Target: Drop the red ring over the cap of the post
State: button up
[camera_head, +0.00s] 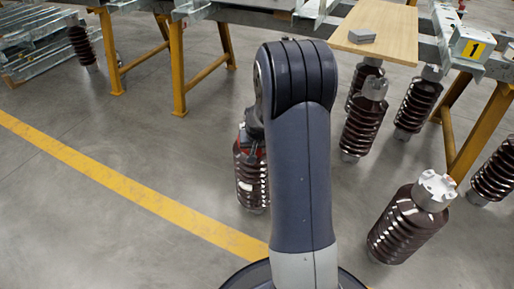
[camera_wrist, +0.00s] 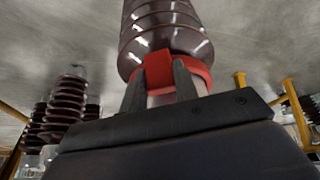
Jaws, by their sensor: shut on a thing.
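The post (camera_head: 252,178) is a brown ribbed insulator standing on the floor, partly behind my arm in the head view. It also fills the top middle of the wrist view (camera_wrist: 165,28), where it appears upside down. The red ring (camera_wrist: 158,70) is at the post's cap end and appears to be around it; a pale part of the cap (camera_wrist: 160,98) shows below the ring in the picture. I cannot tell whether the ring rests on the post. My gripper (camera_wrist: 160,82) is shut on the ring, with one dark finger on each side of its red block. In the head view only a bit of red (camera_head: 241,139) shows.
Other brown insulators stand to the right, one close by with a pale cap (camera_head: 435,188). A steel frame with yellow legs (camera_head: 178,68) and a wooden board (camera_head: 385,25) lie behind. A yellow floor line (camera_head: 120,184) crosses the clear floor at left.

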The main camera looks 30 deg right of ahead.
jog(key=shift+f+b, duration=0.55)
jog(key=shift+f, duration=0.25)
jog(key=o, duration=1)
jog(key=shift+o, duration=0.2)
jog(key=p+v, duration=0.4)
jog(key=v, duration=0.6)
jog(key=shift+s+r+p, duration=0.15)
jog(key=shift+r+p, duration=0.15)
jog(key=shift+r, duration=0.05)
jog(key=b+x, duration=0.5)
jog(key=x, duration=0.6)
jog(key=shift+f, duration=0.2)
jog(key=shift+a+r+p, duration=0.1)
jog(key=shift+r+p, duration=0.55)
jog(key=shift+r, duration=0.2)
